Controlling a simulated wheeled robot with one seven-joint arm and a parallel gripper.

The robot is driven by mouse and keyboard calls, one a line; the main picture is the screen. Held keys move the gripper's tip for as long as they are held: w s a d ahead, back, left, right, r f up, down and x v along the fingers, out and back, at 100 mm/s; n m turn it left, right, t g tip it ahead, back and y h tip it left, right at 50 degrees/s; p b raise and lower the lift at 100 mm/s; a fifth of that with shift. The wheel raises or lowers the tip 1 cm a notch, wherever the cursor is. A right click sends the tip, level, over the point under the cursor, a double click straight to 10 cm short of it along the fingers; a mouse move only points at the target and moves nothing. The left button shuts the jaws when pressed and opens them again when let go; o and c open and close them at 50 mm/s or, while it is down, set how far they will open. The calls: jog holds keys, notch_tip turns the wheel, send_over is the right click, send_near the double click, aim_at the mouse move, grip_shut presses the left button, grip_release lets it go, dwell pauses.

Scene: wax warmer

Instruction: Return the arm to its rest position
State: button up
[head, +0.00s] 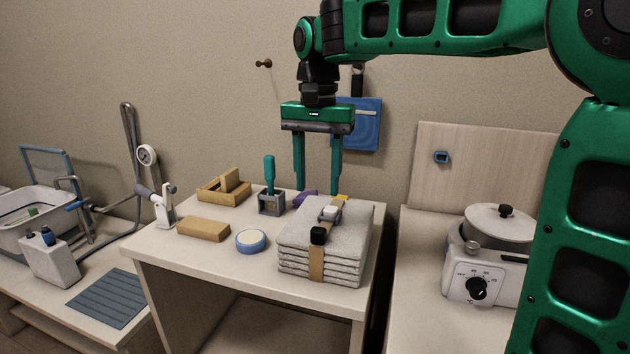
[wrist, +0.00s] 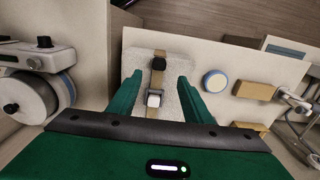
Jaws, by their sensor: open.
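My green gripper (head: 317,192) hangs pointing down above the back of the middle table, with its two fingers apart and nothing between them. In the head view its tips are over the area behind a stack of grey folded towels (head: 305,263). In the wrist view the open fingers (wrist: 160,90) frame the towel stack (wrist: 134,66), which lies below them. A tan strap (head: 316,265) with a black piece and a pale buckle runs over the stack. My green arm reaches across the top right of the head view.
The middle table (head: 180,262) also holds a blue round tin (head: 251,241), a tan block (head: 203,229), a wooden box (head: 223,188) and a blue-handled tool in a holder (head: 270,190). A wax warmer (head: 488,262) stands right. A blue pad (head: 359,124) hangs on the wall behind my gripper.

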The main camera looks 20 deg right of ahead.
jog(key=s+d+f, duration=0.7)
jog(key=s+d, duration=0.4)
jog(key=d, duration=0.3)
jog(key=shift+n, duration=0.4)
jog(key=s+d+f, duration=0.2)
jog(key=s+f, duration=0.2)
jog(key=s, duration=0.1)
jog(key=s+d+f, duration=0.2)
jog(key=s+f, duration=0.1)
jog(key=s, duration=0.3)
jog(key=s+d+f, duration=0.2)
jog(key=s+f, duration=0.2)
jog(key=s, duration=0.1)
jog(key=shift+s+d+f, duration=0.25)
jog(key=shift+d+f, duration=0.05)
jog(key=shift+f, duration=0.05)
jog(key=shift+w+f, duration=0.3)
jog(key=shift+w, duration=0.5)
jog(key=shift+s+r, duration=0.1)
jog(key=shift+s, duration=0.05)
